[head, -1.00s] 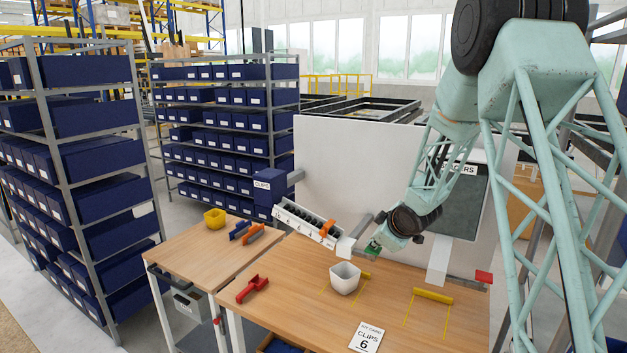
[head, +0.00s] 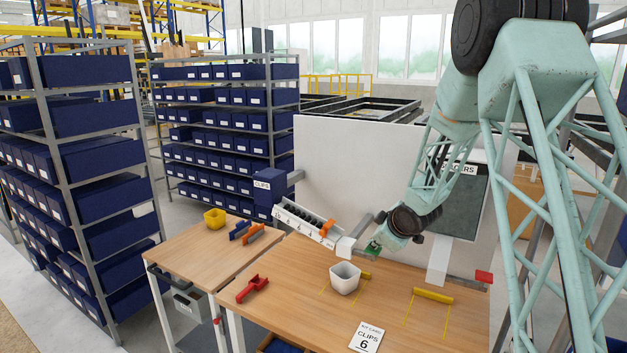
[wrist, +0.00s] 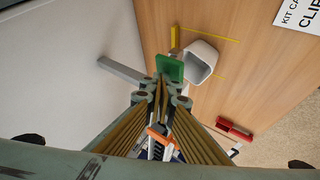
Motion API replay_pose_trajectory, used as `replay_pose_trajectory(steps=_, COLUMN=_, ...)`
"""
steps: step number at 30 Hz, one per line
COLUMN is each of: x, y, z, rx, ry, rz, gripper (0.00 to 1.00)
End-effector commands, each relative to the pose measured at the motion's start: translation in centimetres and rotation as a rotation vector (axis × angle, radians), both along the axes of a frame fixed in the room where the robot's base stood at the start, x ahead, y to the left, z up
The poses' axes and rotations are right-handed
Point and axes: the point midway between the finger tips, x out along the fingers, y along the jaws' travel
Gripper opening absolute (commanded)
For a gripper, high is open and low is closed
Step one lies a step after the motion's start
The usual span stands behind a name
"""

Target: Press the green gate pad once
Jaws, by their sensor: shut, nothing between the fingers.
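The green gate pad (head: 373,249) sits at the lower end of the clip chute (head: 305,224), next to my gripper (head: 378,244). In the wrist view the green pad (wrist: 170,68) lies right at the tips of my gripper (wrist: 162,90), which are together and empty. I cannot tell whether the tips touch the pad. A white cup (head: 344,278) stands on the table below the chute end, between yellow marks. An orange gate piece (head: 327,228) sits across the chute, with dark clips behind it. The kit card (head: 366,337) reads "CLIPS 6".
The wooden table (head: 300,290) also holds a red tool (head: 252,289) at left and a yellow bar (head: 433,295) at right. A red block (head: 484,277) sits at the right back. A white panel (head: 340,160) stands behind the chute.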

Motion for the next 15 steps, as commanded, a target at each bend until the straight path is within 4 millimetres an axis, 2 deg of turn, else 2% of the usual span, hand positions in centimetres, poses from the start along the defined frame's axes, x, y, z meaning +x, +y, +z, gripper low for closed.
replay_pose_trajectory(steps=7, x=0.0, y=0.0, z=1.0, rx=0.0, ry=0.0, rz=0.0, gripper=0.0)
replay_pose_trajectory(steps=15, x=0.0, y=0.0, z=1.3, rx=0.0, ry=0.0, rz=0.0, gripper=0.0)
